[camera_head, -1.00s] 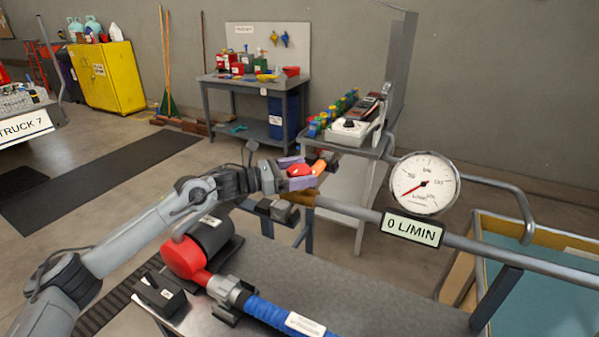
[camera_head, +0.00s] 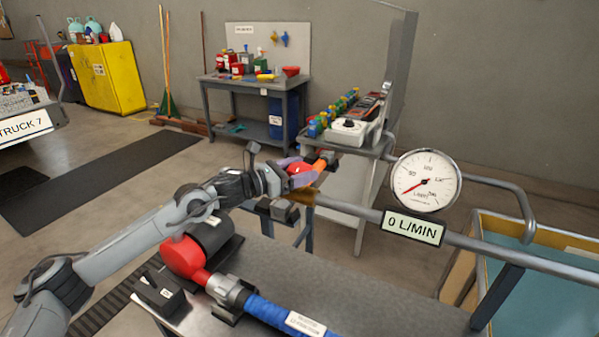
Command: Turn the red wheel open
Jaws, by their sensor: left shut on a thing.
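The red wheel (camera_head: 300,168) sits at the left end of the grey pipe (camera_head: 352,210), mostly hidden by my gripper. My left gripper (camera_head: 304,177) is shut on it, with its purple fingers at the wheel. An orange part (camera_head: 320,166) shows just right of the fingers. The round gauge (camera_head: 425,181) on the pipe has its needle at the lower left. The sign below it (camera_head: 413,228) reads 0 L/MIN. My right gripper is not in view.
A grey bench (camera_head: 385,300) in front carries a red and black pump (camera_head: 190,255) and a blue hose (camera_head: 268,312). A cart with coloured parts (camera_head: 348,130) stands behind the wheel. A blue-lined tank (camera_head: 540,285) is at right.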

